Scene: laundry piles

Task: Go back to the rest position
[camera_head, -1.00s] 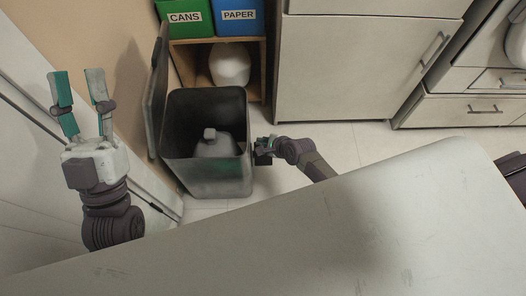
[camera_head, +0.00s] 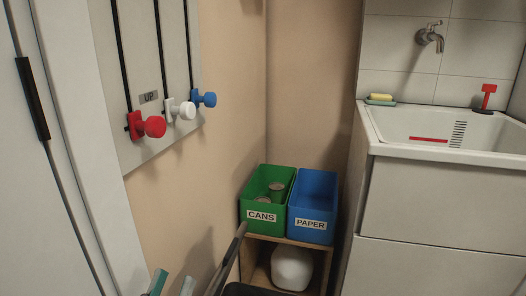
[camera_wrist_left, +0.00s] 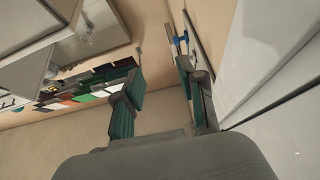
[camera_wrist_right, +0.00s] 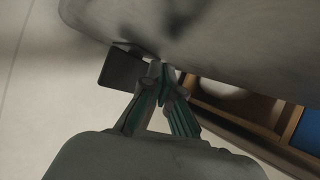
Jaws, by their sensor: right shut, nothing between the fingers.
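My left gripper (camera_head: 172,285) shows only as two fingertips at the bottom left edge of the head view. In the left wrist view my left gripper (camera_wrist_left: 158,85) is open, with nothing between its fingers. My right gripper (camera_wrist_right: 158,75) is out of the head view. In the right wrist view it is shut and empty. Its tips are close to a grey surface with a small dark plate (camera_wrist_right: 121,68); I cannot tell whether they touch.
The open bin lid (camera_head: 226,262) rises at the bottom. Behind it, a green cans box (camera_head: 250,228) and a blue paper box (camera_head: 310,232) top a wooden shelf holding a white jug (camera_head: 292,268). A sink (camera_head: 440,150) stands right; colored knobs (camera_head: 180,110) are on the left wall.

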